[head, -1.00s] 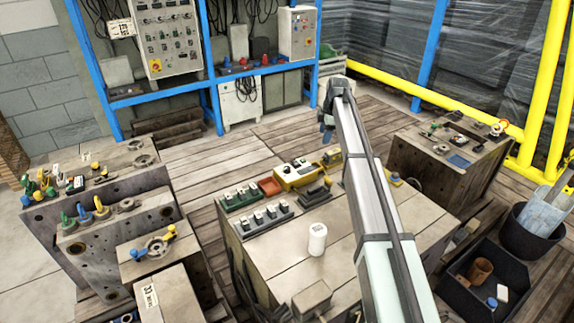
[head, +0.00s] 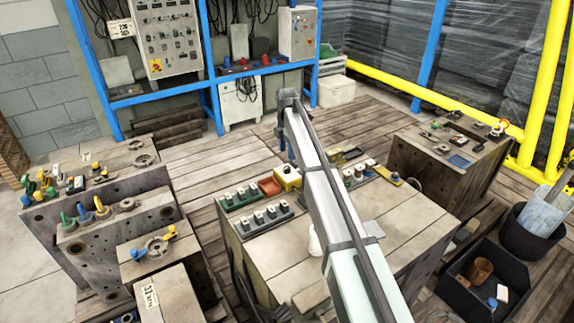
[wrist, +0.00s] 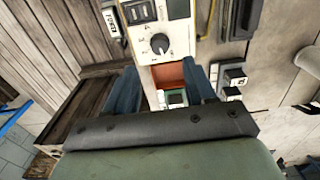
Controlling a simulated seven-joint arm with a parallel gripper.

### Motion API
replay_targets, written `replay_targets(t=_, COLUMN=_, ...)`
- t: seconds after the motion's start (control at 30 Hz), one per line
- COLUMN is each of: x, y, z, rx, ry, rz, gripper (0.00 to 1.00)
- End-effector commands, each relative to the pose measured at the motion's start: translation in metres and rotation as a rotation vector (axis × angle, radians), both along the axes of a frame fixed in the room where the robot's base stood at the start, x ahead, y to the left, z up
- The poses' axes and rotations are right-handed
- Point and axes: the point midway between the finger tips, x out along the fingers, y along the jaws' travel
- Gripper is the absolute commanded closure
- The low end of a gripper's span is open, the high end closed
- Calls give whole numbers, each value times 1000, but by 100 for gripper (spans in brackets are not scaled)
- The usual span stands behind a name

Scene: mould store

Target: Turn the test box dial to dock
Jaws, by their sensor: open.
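In the head view my gripper (head: 287,146) hangs above and behind the box; the dial is hidden there.
A red tray (head: 269,187) stands left of the box, beside a green rack (head: 238,198) and a grey rack of switches (head: 264,219). Several small parts lie right of my arm. A white cylinder (head: 314,241) is partly behind my arm. The block's front top is mostly clear.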

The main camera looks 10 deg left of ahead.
Motion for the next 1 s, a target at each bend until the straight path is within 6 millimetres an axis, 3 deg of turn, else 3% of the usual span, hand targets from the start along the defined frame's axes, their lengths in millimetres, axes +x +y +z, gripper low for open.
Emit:
replay_targets(t=0.2, x=0, y=0, z=-39, rx=-1, ry=2, rz=-1, gripper=45)
replay_targets(t=0.4, x=0, y=0, z=-62, rx=0, ry=1, rz=-1, gripper=45)
replay_targets(t=0.9, x=0, y=0, z=-74, rx=1, ry=-1, rz=-1, gripper=45)
replay_targets(t=1.0, x=0, y=0, z=-74, rx=1, ry=-1, rz=-1, gripper=54)
